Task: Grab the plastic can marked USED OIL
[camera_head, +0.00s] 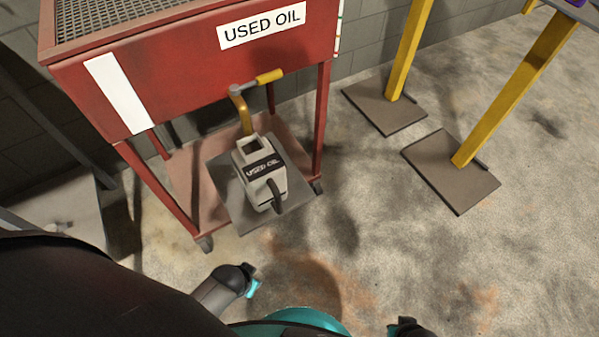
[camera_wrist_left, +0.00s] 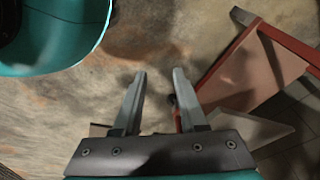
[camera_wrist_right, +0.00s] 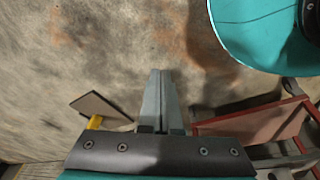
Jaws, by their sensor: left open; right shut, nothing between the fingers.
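The plastic can marked USED OIL (camera_head: 259,172) is pale grey with a dark label and a dark handle. It stands upright on a grey plate on the lower shelf of the red cart, below a yellow-handled tap, in the head view. My left gripper (camera_wrist_left: 159,75) is open and empty in the left wrist view, above the floor with the cart to the right. My right gripper (camera_wrist_right: 161,72) is shut with nothing in it in the right wrist view. Neither gripper's fingers show in the head view. The can is not clearly visible in either wrist view.
The red cart (camera_head: 190,75) has a mesh top, a USED OIL sign, legs and wheels around the shelf. The tap (camera_head: 243,108) hangs close above the can. Yellow posts (camera_head: 408,50) on brown floor plates (camera_head: 451,170) stand at right. Floor in front of the cart is clear.

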